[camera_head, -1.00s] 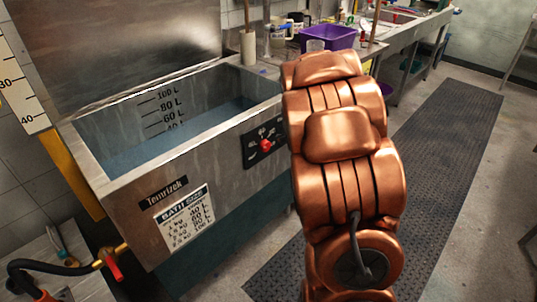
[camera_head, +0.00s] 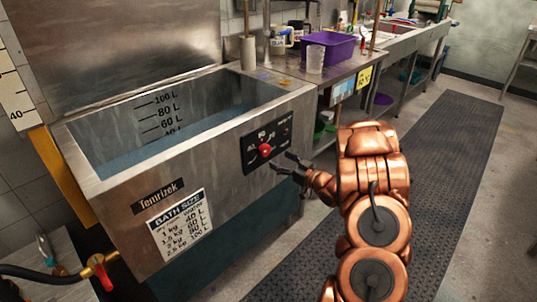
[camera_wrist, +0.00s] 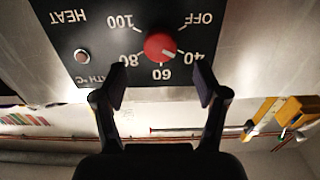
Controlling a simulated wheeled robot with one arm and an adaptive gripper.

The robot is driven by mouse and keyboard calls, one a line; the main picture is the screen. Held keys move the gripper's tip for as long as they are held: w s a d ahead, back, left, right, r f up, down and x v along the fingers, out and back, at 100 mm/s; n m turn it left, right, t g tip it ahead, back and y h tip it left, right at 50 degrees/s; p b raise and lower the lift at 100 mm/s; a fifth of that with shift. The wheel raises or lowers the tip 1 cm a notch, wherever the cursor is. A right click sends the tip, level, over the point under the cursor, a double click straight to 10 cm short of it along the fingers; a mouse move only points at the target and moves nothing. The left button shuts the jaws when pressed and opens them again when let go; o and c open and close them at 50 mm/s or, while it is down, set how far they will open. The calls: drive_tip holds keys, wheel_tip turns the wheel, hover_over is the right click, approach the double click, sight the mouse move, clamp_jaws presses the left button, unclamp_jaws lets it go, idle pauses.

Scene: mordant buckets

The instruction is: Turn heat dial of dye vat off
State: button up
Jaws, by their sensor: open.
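The dye vat (camera_head: 215,150) is a steel tank with bluish liquid inside and litre marks on its inner wall. On its front is a black panel with a red heat dial (camera_head: 264,150). In the wrist view the dial (camera_wrist: 160,47) appears upside down, with its pale pointer line towards 40; OFF is marked beyond it. My gripper (camera_head: 287,167) is just right of the dial in the head view. In the wrist view its two dark fingers (camera_wrist: 161,88) are spread, empty, just short of the dial and apart from it.
A hose with a red-handled valve (camera_head: 103,270) is at the vat's lower left. A bench behind holds a purple tub (camera_head: 326,45) and a clear beaker (camera_head: 315,60). A dark ribbed mat (camera_head: 440,150) covers the floor at right, with free room.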

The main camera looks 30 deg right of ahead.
sight(267, 152)
drive_tip(key=shift+x, duration=3.5)
drive_tip(key=shift+c, duration=0.3)
drive_tip(key=shift+d, duration=0.1)
drive_tip(key=c, duration=1.1)
drive_tip(key=shift+f, duration=0.1)
